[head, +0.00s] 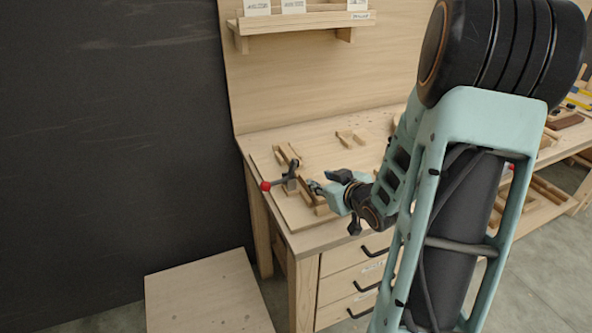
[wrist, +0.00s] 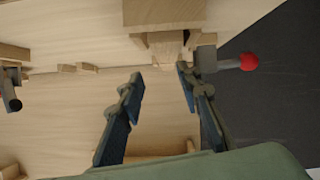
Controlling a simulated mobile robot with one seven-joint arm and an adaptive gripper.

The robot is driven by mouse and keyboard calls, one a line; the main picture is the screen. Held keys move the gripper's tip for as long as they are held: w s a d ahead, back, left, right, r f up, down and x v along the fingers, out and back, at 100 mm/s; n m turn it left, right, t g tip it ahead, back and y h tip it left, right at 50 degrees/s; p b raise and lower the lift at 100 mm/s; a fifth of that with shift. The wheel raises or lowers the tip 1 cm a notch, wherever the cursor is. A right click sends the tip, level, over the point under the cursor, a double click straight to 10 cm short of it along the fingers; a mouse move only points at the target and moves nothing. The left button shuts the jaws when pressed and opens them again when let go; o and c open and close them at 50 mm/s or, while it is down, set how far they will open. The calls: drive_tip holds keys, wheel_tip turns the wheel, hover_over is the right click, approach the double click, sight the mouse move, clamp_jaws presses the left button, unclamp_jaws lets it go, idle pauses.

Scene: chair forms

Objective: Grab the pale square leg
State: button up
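My gripper (head: 318,187) is low over the left front part of the workbench in the head view. In the wrist view its two dark fingers (wrist: 160,76) stand apart with a gap between them, and nothing is gripped. Just beyond the fingertips is a pale wooden piece (wrist: 165,46), beside a browner wooden block (wrist: 163,12). I cannot tell for sure whether this pale piece is the square leg. Several light wooden pieces (head: 351,138) lie on the bench in the head view, too small to tell their shapes apart.
A grey clamp-like tool with a red knob (head: 266,185) stands close to my gripper at the bench's left edge; the knob also shows in the wrist view (wrist: 249,61). A shelf (head: 300,22) hangs on the back panel. A low wooden platform (head: 207,295) is at the left.

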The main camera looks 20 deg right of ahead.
sight(307, 177)
drive_tip(key=shift+s+a+f+m+t, duration=0.15)
drive_tip(key=shift+s+a+m, duration=0.25)
drive_tip(key=shift+s, duration=0.35)
drive_tip(key=shift+s+a+f+m+t, duration=0.1)
drive_tip(key=shift+s+a+m+t, duration=0.05)
drive_tip(key=shift+s+m, duration=0.45)
drive_tip(key=x, duration=0.4)
drive_tip(key=shift+w+a, duration=0.1)
drive_tip(key=shift+w, duration=0.05)
drive_tip(key=shift+r+x, duration=0.1)
drive_tip(key=shift+x, duration=1.45)
drive_tip(key=shift+r+x, duration=0.15)
drive_tip(key=shift+x, duration=1.4)
drive_tip(key=shift+w, duration=0.1)
clamp_jaws()
